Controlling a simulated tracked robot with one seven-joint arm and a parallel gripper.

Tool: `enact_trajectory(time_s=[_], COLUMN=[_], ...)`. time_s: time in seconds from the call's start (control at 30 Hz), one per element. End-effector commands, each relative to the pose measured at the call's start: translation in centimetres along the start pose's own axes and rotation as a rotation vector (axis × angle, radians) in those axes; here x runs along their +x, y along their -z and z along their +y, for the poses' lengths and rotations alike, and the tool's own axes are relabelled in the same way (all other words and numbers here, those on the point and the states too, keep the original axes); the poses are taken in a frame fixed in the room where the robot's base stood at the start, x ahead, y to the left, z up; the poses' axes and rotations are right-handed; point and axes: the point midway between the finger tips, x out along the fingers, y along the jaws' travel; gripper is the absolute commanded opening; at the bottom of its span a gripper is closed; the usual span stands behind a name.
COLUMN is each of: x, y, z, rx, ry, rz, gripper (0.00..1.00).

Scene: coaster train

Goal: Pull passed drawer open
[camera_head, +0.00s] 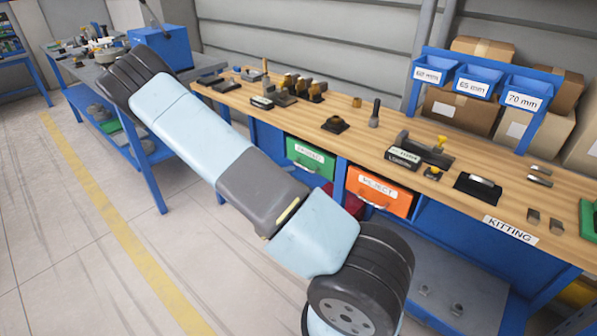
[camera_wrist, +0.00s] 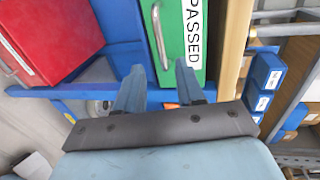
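The passed drawer (camera_head: 310,158) is a green drawer front under the wooden bench top in the head view, and it looks closed. In the wrist view the green drawer (camera_wrist: 174,18) fills the top middle, with its white PASSED label (camera_wrist: 193,32) turned sideways. Its silver bar handle (camera_wrist: 159,38) runs along the left part of the front. My gripper (camera_wrist: 158,72) is open, with its two blue-grey fingers apart. The lower end of the handle shows between the fingertips in that picture; I cannot tell whether they touch it. The gripper is hidden in the head view.
An orange REJECT drawer (camera_head: 380,192) sits right of the green one. A red drawer front (camera_wrist: 50,38) with a handle is at left in the wrist view. Tools and blocks stand on the bench top (camera_head: 360,140). A second bench (camera_head: 150,170) stands at left; open floor lies before it.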

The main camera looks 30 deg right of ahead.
Motion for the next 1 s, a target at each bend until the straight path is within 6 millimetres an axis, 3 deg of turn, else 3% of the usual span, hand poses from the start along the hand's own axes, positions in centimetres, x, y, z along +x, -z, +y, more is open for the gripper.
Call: enact_trajectory(time_s=[0.2, 0.43, 0.9, 1.0], x=[4.0, 6.8, 7.8, 7.8], y=[0.1, 0.1, 0.0, 0.0], z=[0.0, 0.0, 0.0, 0.0], rx=[0.001, 0.002, 0.002, 0.002], ry=[0.001, -0.001, -0.001, -0.001], rz=[0.004, 0.002, 0.001, 0.001], gripper=[0.38, 0.38, 0.38, 0.28])
